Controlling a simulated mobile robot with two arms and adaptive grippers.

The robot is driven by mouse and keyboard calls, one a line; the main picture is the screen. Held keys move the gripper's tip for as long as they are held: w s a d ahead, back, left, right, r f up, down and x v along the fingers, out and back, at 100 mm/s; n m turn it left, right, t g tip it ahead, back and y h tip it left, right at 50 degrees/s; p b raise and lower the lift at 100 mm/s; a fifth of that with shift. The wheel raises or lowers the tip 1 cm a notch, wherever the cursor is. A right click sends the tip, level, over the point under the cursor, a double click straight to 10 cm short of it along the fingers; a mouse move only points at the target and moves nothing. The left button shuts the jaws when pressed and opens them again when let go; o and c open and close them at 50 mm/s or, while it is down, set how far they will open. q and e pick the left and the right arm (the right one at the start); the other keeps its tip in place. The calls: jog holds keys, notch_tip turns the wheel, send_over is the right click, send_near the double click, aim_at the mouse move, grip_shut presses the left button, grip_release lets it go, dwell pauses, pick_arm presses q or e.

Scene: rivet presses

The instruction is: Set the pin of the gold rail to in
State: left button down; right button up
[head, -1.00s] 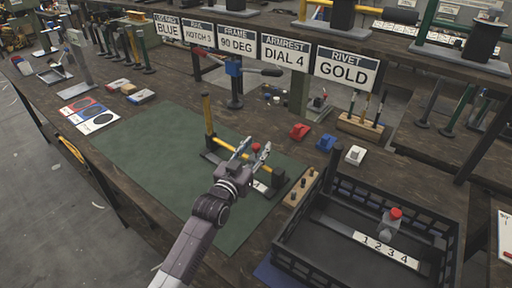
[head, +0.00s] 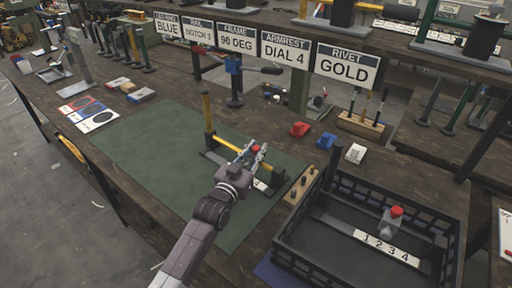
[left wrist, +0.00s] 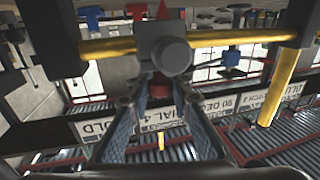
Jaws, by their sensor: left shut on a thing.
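The gold rail (head: 231,143) is a yellow bar in a dark stand on the green mat, with a tall yellow post at its left end. The pin's red knob (head: 255,149) shows near the rail's right part. My left gripper (head: 254,153) is at this knob with its fingers closed in on it. In the left wrist view the gold rail (left wrist: 110,47) runs across the top, with a grey round housing (left wrist: 172,56) on it. The red knob (left wrist: 159,88) sits between the fingertips, below the housing. How deep the pin sits cannot be told. My right gripper is out of view.
A black crate (head: 298,246) with a numbered strip (head: 378,243) and a red-knobbed grey part stands at the right. A wooden block with dark pegs (head: 301,184) is beside the stand. Red, blue and white blocks lie behind. The mat's left (head: 150,150) is clear.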

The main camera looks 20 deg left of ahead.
pick_arm(q)
jog(key=shift+f, duration=0.15)
jog(key=c, duration=1.7)
grip_release()
jog(key=shift+w+f, duration=0.1)
jog(key=shift+s, duration=0.2)
jog(key=s, duration=0.4)
jog(key=s+a, duration=0.1)
jog(key=s, duration=0.6)
jog(key=shift+s+a, duration=0.3)
